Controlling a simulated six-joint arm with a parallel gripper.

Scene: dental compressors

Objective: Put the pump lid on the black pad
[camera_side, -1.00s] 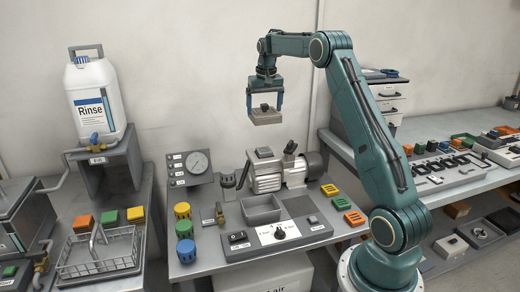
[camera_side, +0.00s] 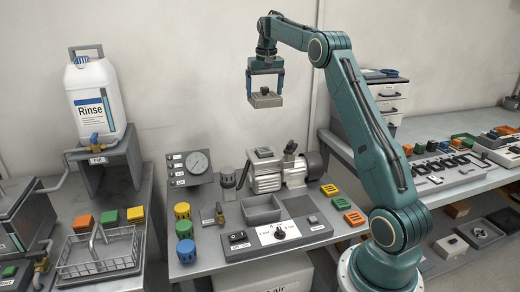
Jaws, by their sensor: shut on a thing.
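My gripper (camera_side: 265,91) is shut on the pump lid (camera_side: 265,100), a grey square plate with a small dark knob on top. It holds the lid roughly level, high above the middle bench and clear of everything. A dark flat patch (camera_side: 298,206), which looks like the black pad, lies on the bench just right of an open grey tray (camera_side: 262,211). It appears bare. The motor pump (camera_side: 275,173) stands behind them on the bench.
A gauge panel (camera_side: 190,166) stands behind left. Yellow, green and blue round caps (camera_side: 183,228) line the left edge; small coloured blocks (camera_side: 342,204) lie at the right. A switch panel (camera_side: 278,234) fills the front. A Rinse jug (camera_side: 96,98) stands far left.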

